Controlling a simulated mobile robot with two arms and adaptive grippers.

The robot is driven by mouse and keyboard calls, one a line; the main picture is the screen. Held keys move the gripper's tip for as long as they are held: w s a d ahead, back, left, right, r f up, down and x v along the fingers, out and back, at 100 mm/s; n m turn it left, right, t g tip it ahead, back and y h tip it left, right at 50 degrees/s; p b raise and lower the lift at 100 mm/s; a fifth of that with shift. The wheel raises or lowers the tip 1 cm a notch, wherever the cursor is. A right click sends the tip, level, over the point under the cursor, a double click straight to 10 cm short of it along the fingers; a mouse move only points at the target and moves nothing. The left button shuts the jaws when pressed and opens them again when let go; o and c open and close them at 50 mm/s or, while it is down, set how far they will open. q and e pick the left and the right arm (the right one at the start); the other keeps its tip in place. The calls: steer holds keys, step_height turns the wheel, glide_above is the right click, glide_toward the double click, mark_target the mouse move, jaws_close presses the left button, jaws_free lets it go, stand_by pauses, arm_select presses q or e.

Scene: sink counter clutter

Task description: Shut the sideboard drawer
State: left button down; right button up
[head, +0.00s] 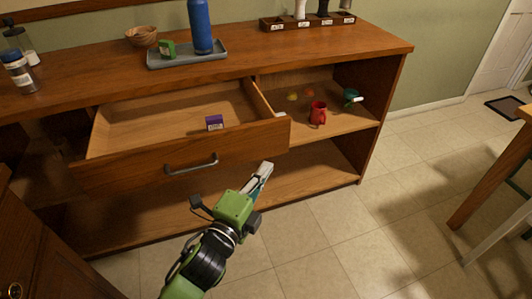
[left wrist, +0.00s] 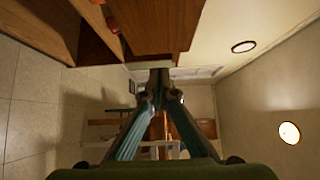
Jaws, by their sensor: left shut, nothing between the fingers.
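The wooden sideboard (head: 300,52) has one drawer (head: 130,168) pulled out in the head view. The drawer has a dark bar handle (head: 192,165) on its front. A small purple box (head: 214,122) lies inside the drawer. My left gripper (head: 266,167) is in front of the drawer, just below its right end in the picture. Its fingers are shut with nothing between them. In the left wrist view the gripper's fingertips (left wrist: 159,76) meet, and brown wood shows above them. I cannot tell whether the fingertips touch the drawer. My right gripper is not in view.
On the sideboard top stand a grey tray (head: 190,60) with a blue bottle (head: 200,26), a woven bowl (head: 141,36) and jars. A red mug (head: 318,112) and a teal cup (head: 350,96) are on the open shelf. Tiled floor (head: 320,230) is free in front; a table (head: 500,165) stands right.

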mark_target(271, 142)
arm_select(q)
steer(key=shift+w+d+b, duration=0.15)
steer(key=shift+w, duration=1.65)
steer(key=shift+w+d+b, duration=0.1)
steer(key=shift+w+b, duration=0.05)
steer(key=shift+w, duration=1.6)
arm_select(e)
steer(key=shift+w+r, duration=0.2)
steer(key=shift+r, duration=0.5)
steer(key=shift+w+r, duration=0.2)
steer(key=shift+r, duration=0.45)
arm_select(q)
steer(key=shift+w, duration=0.1)
